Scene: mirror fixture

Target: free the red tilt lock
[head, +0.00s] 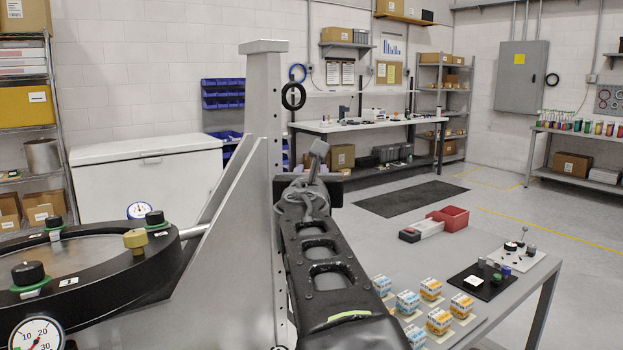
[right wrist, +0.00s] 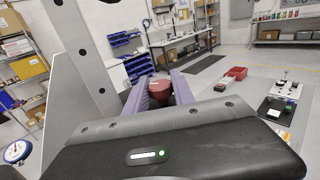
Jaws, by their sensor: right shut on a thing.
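The mirror fixture stands at the left of the head view, with a tall grey upright (head: 263,110) and a round mirror (head: 65,258) in a black ring. My right arm reaches up from the bottom to my right gripper (head: 308,190), which is close beside the upright. In the right wrist view my right gripper (right wrist: 161,92) has its two fingers shut on the red tilt lock (right wrist: 161,86), a dark red rounded knob. The lock's far side is hidden, and I cannot make it out in the head view. My left gripper is in neither view.
Black knobs on green bases (head: 30,274), a brass knob (head: 135,240) and a dial gauge (head: 37,332) sit around the ring. Floor behind is open.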

